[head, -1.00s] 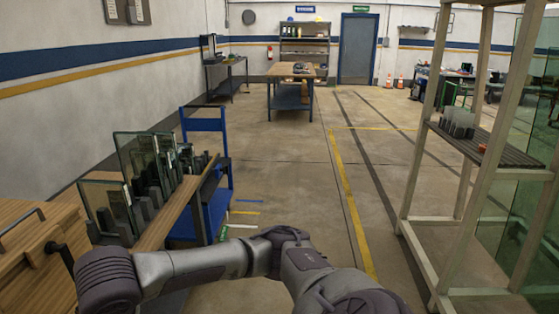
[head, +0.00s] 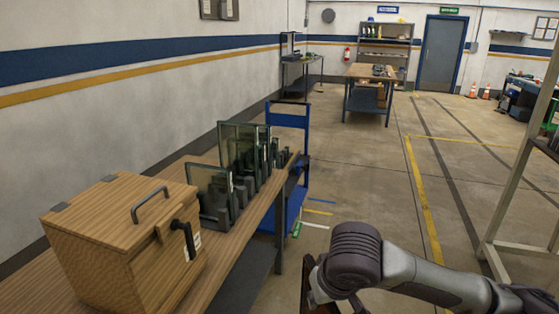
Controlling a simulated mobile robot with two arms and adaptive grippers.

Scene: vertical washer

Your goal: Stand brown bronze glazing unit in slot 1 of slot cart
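Several glass panes with dark edges stand upright in grey slotted holders on the wooden bench; a front pane (head: 208,182) and a taller pane (head: 238,145) show. I cannot tell any of them as the brown bronze unit. A blue cart (head: 290,118) with an upright handle frame stands beyond the bench's far end; its slots cannot be made out. One of my arms (head: 400,265) crosses the lower right. A dark brown flat piece (head: 318,288) shows beside its bent end, mostly hidden; I cannot tell what it is. Neither gripper's fingertips show.
A wooden box (head: 120,240) with handles sits on the near bench (head: 225,258). A pale rack post (head: 515,190) stands at the right. A worktable (head: 370,72) is far back.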

